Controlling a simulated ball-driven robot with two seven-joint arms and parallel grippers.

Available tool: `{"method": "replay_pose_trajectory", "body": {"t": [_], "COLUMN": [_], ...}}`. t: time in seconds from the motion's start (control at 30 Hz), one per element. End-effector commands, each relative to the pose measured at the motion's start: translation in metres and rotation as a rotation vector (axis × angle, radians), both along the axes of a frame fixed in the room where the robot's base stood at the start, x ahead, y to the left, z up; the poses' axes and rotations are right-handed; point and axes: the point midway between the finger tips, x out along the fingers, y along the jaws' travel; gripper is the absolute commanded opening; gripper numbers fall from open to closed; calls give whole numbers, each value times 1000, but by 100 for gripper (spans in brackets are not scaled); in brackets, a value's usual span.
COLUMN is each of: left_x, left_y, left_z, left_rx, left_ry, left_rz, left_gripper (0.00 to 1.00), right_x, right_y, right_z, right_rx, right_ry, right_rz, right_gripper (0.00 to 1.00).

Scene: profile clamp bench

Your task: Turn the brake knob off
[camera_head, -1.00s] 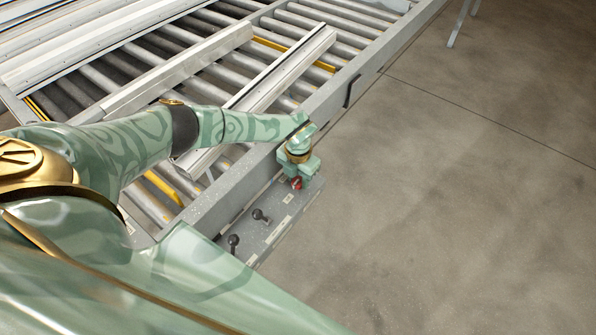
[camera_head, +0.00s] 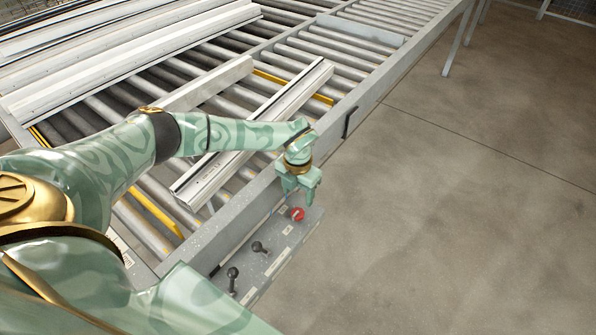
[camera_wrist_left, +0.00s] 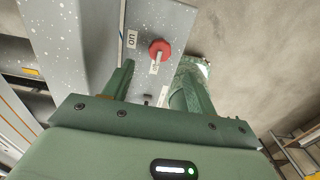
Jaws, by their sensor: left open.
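The red brake knob (camera_head: 297,214) sits on the grey control panel (camera_head: 275,240) fixed to the side of the roller bench. In the left wrist view the knob (camera_wrist_left: 160,49) is beside a label reading "on" to its left, with another small label just below it that I cannot read surely. Which setting the knob points to is not clear. My left gripper (camera_head: 299,192) is open and empty, just above and behind the knob, fingers pointing down. In the wrist view the knob shows beyond the fingertips (camera_wrist_left: 157,72), apart from them. My right gripper is out of view.
Two black ball-topped levers (camera_head: 233,274) (camera_head: 259,247) stand on the panel to the left of the knob. The bench rail (camera_head: 245,212) runs behind the panel. Aluminium profiles (camera_head: 250,130) lie on the rollers. The floor (camera_head: 450,220) to the right is clear.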

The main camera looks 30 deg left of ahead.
Motion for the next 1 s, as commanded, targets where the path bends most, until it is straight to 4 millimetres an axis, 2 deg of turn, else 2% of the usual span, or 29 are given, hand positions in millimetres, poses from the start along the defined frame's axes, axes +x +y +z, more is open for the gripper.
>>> {"method": "replay_pose_trajectory", "body": {"t": [0.03,0.2,0.4,1.0], "left_x": [1,1,0,0], "left_y": [1,0,-1,0], "left_z": [15,55,80,85], "left_rx": [1,0,-1,0], "left_ry": [-4,-2,0,1], "left_rz": [-1,-2,-1,0], "left_gripper": [57,57,57,57], "right_x": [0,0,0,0], "right_y": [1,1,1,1], "right_z": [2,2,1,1], "right_rx": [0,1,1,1], "right_ry": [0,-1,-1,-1], "right_rz": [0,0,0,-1], "right_gripper": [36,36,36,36]}}
